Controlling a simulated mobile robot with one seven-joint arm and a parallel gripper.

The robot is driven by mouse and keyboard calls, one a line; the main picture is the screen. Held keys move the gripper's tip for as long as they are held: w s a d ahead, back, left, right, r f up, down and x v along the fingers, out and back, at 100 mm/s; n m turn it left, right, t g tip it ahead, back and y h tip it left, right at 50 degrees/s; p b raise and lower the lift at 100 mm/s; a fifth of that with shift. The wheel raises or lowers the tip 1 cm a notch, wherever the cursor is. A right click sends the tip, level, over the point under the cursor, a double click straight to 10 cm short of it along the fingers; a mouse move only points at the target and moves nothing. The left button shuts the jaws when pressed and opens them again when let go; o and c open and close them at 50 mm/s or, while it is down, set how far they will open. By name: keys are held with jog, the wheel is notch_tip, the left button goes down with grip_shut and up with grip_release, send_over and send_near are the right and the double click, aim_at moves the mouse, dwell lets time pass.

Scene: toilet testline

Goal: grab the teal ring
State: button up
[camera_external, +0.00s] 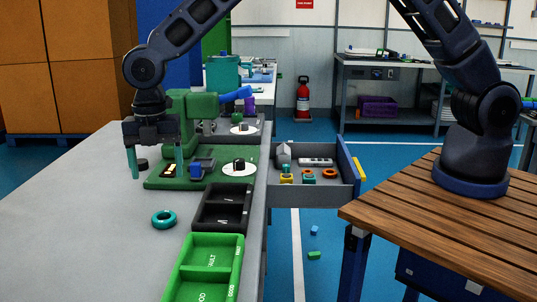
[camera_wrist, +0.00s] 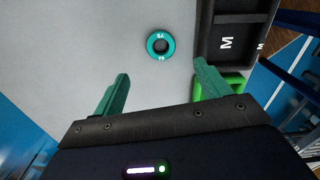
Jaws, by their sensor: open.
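The teal ring (camera_external: 164,218) lies flat on the grey bench top, left of the black tray. In the wrist view the ring (camera_wrist: 161,45) shows white lettering on its rim and sits beyond the fingertips, roughly centred between them. My gripper (camera_external: 154,163) is open and empty, its teal fingers pointing down above the bench, farther back than the ring. In the wrist view my gripper's two fingers (camera_wrist: 161,78) stand wide apart with bare bench between them.
A black tray (camera_external: 222,207) and a green tray (camera_external: 206,268) stand right of the ring. A green fixture (camera_external: 190,175) with small parts is near my gripper. An open drawer (camera_external: 310,180) holds orange rings. The bench left of the ring is clear.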

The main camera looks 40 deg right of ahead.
aim_at(164, 216)
jog(key=shift+s+f, duration=0.15)
jog(key=shift+f, duration=5.3)
jog(key=c, duration=1)
jog(key=shift+r, duration=0.15)
jog(key=shift+c, duration=0.2)
